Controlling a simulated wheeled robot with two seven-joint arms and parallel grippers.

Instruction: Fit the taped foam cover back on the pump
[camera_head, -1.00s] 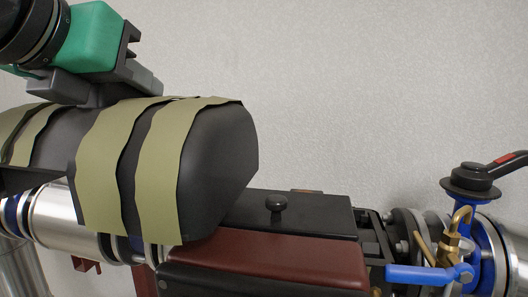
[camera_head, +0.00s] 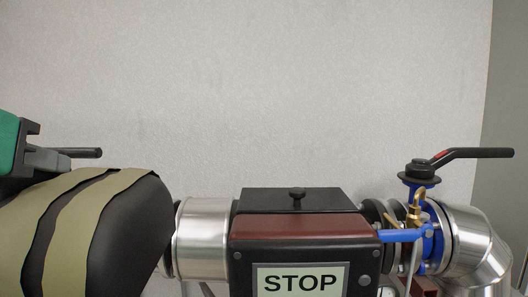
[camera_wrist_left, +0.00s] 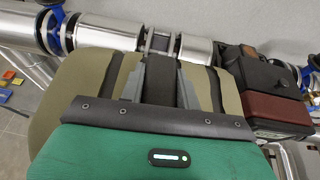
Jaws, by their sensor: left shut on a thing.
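The black foam cover (camera_head: 128,240) with olive tape bands fills the lower left of the head view. In the left wrist view the cover (camera_wrist_left: 80,88) shows below the pipe line. My left gripper, with a green body and grey fingers (camera_wrist_left: 160,82), is shut on the cover's dark middle part. In the head view only part of this gripper (camera_head: 45,158) shows, at the left edge above the cover. A bare dark section (camera_wrist_left: 158,42) sits between two silver pipe jackets in the wrist view; I cannot tell whether it is the pump. My right gripper is not in view.
A silver pipe (camera_head: 203,240) runs right from behind the cover to a black and dark red box (camera_head: 300,228) with a STOP plate (camera_head: 300,281). A blue valve with a black lever (camera_head: 470,153) stands further right. The wall behind is bare.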

